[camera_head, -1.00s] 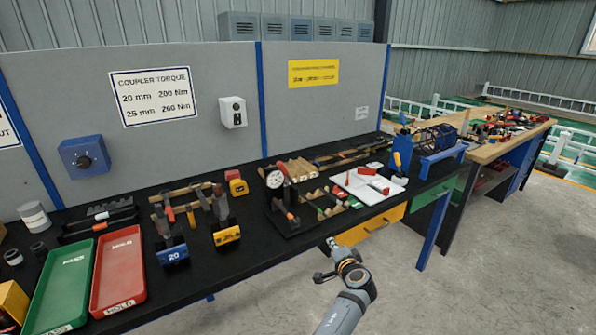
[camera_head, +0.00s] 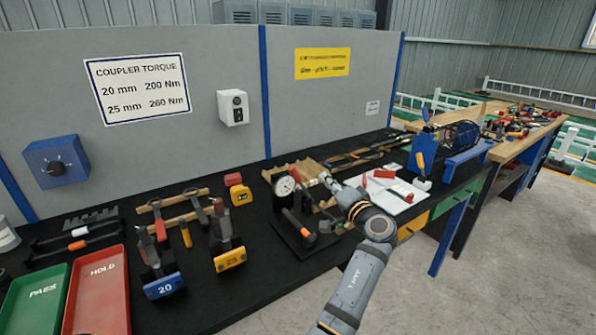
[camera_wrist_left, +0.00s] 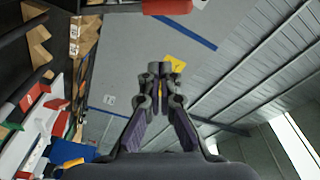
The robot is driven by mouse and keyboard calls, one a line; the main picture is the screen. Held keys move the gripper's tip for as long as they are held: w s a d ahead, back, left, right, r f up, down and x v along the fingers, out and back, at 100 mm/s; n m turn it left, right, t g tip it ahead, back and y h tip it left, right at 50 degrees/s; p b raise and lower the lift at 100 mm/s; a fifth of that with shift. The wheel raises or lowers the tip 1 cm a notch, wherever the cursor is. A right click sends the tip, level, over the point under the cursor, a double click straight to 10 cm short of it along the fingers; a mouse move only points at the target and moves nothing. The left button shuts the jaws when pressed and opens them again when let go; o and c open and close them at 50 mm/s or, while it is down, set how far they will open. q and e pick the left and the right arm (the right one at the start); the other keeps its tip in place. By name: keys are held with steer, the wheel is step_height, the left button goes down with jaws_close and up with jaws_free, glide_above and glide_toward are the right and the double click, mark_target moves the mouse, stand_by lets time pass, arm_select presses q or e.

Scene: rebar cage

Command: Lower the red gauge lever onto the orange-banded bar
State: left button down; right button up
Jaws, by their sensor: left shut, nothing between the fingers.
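The gauge stand (camera_head: 306,240) on the black bench carries a white dial (camera_head: 284,186). The red lever (camera_head: 294,174) stands raised beside the dial, small in the head view. A red grip, likely this lever's, shows at the top edge of the left wrist view (camera_wrist_left: 168,6). A bar with an orange band (camera_head: 297,222) lies low on the stand. My left gripper (camera_head: 325,178) is just right of the dial and lever, apart from them as far as I can see. Its fingers are shut and empty in the left wrist view (camera_wrist_left: 160,78). My right gripper is out of view.
A white board (camera_head: 405,200) with red pieces lies right of my left arm. Wooden racks (camera_head: 290,172) stand behind the gauge. Blue (camera_head: 164,286) and yellow (camera_head: 230,259) marked holders and a red tray (camera_head: 100,295) are to the left. The grey panel wall closes the back.

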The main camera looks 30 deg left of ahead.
arm_select(q)
steer(key=r+p+x, duration=0.1)
steer(key=p+x, duration=0.3)
steer(key=x, duration=0.5)
steer(key=s, duration=0.1)
steer(key=s+f+p, duration=0.1)
steer(key=s+f, duration=0.1)
steer(key=shift+s+a, duration=0.2)
steer(key=shift+s, duration=0.1)
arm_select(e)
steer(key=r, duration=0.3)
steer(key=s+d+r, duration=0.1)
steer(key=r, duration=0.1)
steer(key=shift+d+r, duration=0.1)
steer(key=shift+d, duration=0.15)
